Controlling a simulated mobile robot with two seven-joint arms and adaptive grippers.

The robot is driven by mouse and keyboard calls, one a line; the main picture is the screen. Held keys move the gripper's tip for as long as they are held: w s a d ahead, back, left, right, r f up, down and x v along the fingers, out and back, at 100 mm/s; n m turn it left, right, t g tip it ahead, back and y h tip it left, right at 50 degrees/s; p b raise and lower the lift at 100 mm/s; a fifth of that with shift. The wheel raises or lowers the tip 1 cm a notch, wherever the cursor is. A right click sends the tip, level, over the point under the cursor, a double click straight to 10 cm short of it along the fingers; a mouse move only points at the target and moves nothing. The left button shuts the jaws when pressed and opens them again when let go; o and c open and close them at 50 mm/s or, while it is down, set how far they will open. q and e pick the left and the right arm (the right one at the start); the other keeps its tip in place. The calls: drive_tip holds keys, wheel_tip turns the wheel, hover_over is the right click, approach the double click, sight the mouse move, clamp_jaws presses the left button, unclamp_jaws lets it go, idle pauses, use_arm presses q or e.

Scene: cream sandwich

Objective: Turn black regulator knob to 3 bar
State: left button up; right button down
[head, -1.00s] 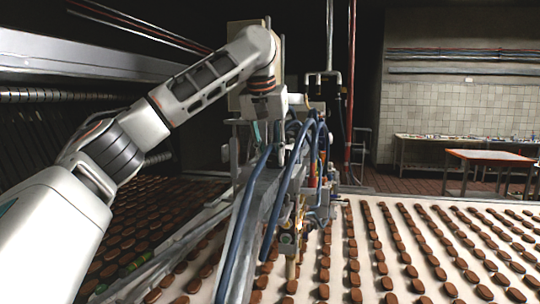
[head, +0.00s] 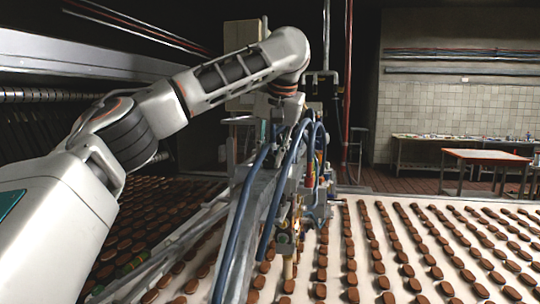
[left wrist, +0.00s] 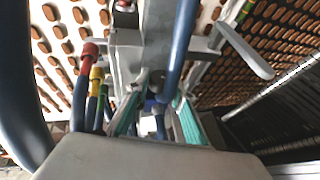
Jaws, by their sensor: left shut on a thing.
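In the head view my left arm reaches in from the left, and my left gripper (head: 279,132) points down into a cluster of hoses and fittings on the machine. In the left wrist view the teal-padded fingers of the gripper (left wrist: 157,115) are closed around a small dark part between them, seemingly the black regulator knob (left wrist: 156,104). The knob is mostly hidden by the fingers and a blue hose. I cannot read any pressure scale or gauge. My right gripper is not in view.
Thick blue hoses (head: 241,205) run close beside the gripper. Thin hoses with a red fitting (left wrist: 89,50) and a yellow fitting (left wrist: 97,73) lie left of the fingers. Brown biscuits cover the white conveyor (head: 340,290).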

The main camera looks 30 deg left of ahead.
use_arm(q)
drive_tip(key=o, duration=1.1)
drive_tip(key=v, duration=1.2)
